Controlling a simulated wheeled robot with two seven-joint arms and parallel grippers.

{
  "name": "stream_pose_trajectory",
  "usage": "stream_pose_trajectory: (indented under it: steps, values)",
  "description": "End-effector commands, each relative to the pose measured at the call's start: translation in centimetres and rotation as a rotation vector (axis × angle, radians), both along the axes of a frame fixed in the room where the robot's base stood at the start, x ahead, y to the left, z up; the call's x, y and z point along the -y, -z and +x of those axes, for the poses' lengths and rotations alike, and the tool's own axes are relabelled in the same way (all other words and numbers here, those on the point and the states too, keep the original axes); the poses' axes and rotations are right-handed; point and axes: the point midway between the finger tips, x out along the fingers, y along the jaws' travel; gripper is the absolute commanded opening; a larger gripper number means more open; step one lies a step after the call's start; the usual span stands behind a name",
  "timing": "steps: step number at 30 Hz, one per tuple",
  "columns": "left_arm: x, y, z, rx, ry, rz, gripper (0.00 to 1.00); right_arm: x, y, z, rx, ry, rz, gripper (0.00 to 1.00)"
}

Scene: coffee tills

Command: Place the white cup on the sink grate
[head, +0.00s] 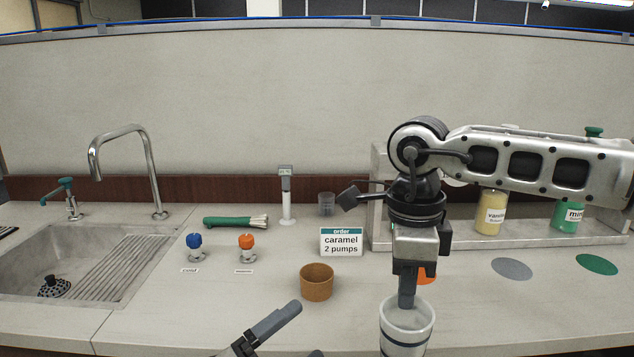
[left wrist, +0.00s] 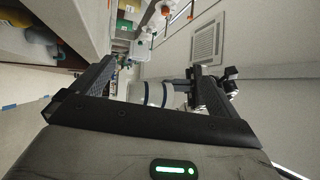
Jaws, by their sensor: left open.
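The white cup (head: 392,341), with a grey band, is upright at the bottom right of the head view. My right gripper (head: 407,296) points down at it, one finger inside the rim; it appears shut on the cup's wall, the other finger hidden. My left gripper (head: 272,338) is open and empty at the bottom, left of the cup. In the left wrist view the cup (left wrist: 150,93) shows beyond the open fingers, beside my right gripper (left wrist: 190,88). The ribbed sink grate (head: 125,268) lies bare at the right of the sink, far left of the cup.
A brown cup (head: 316,282) and an order sign (head: 341,242) stand on the counter, with blue (head: 195,243) and orange (head: 246,243) knobs to their left. A curved faucet (head: 152,170) rises behind the sink. Syrup bottles (head: 489,214) line the right shelf. The front-left counter is clear.

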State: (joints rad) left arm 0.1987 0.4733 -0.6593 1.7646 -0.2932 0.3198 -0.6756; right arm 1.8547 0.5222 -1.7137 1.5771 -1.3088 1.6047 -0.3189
Motion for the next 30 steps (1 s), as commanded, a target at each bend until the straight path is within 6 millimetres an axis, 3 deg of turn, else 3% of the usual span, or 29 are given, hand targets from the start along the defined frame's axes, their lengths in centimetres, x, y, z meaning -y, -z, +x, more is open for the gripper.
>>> stream_pose_trajectory:
  steps: [8, 12, 18, 24, 30]
  values:
    - [-3.8, 8.2, -3.6, -0.690, -0.236, -0.425, 0.99, 3.4, 4.3, -2.8, -0.015, -0.750, 0.018, 0.00]
    - [-6.3, 13.0, -6.9, -1.011, -0.379, -0.634, 0.99, 4.8, 6.0, -4.3, -0.017, -1.122, 0.023, 0.00]
    - [-9.3, 18.1, -12.4, -1.351, -0.567, -0.873, 0.99, 6.3, 7.7, -6.2, -0.018, -1.543, 0.025, 0.00]
    - [-10.6, 20.2, -15.6, -1.501, -0.670, -0.988, 0.99, 6.9, 8.5, -7.1, -0.019, -1.753, 0.023, 0.00]
    - [-10.8, 20.5, -16.0, -1.524, -0.686, -1.007, 0.99, 6.9, 10.8, -7.3, -0.024, -1.792, 0.030, 0.00]
